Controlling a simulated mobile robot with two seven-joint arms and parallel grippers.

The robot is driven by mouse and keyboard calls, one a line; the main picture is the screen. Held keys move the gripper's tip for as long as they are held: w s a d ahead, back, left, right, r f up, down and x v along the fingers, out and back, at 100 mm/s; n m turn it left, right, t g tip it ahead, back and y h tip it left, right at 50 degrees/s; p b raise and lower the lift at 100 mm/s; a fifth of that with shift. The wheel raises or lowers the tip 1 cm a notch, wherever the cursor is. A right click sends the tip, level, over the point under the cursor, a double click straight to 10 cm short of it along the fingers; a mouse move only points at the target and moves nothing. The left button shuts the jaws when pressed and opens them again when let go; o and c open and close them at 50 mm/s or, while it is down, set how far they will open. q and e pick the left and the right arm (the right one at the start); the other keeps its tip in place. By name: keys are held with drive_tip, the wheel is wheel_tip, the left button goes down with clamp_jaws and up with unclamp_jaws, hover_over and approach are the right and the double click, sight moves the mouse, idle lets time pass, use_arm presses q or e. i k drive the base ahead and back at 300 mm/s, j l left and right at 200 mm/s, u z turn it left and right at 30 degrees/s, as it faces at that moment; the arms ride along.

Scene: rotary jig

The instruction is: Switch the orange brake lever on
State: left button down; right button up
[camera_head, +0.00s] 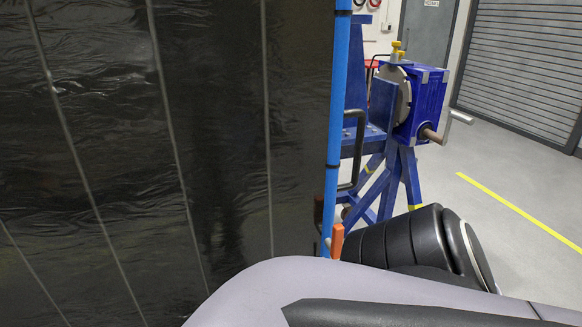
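An orange lever (337,242), which looks like the brake lever, shows as a small upright piece at the foot of a blue post (336,125). Its lower end is hidden behind my grey arm link, so I cannot tell whether it is on or off. My arm fills the bottom right, and its dark ribbed joint lies just right of the lever in the picture. I cannot tell whether the arm touches the lever. Neither gripper shows in this view.
A large glossy black panel (120,150) fills the left half. A blue stand (395,175) carries a blue gearbox (424,105) with a crank handle (457,118). A black grab handle (353,150) sits beside the post. Grey floor (500,175) with a yellow line (520,212) is clear at right.

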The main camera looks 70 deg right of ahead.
sight(333, 245)
drive_tip(key=z, duration=2.3)
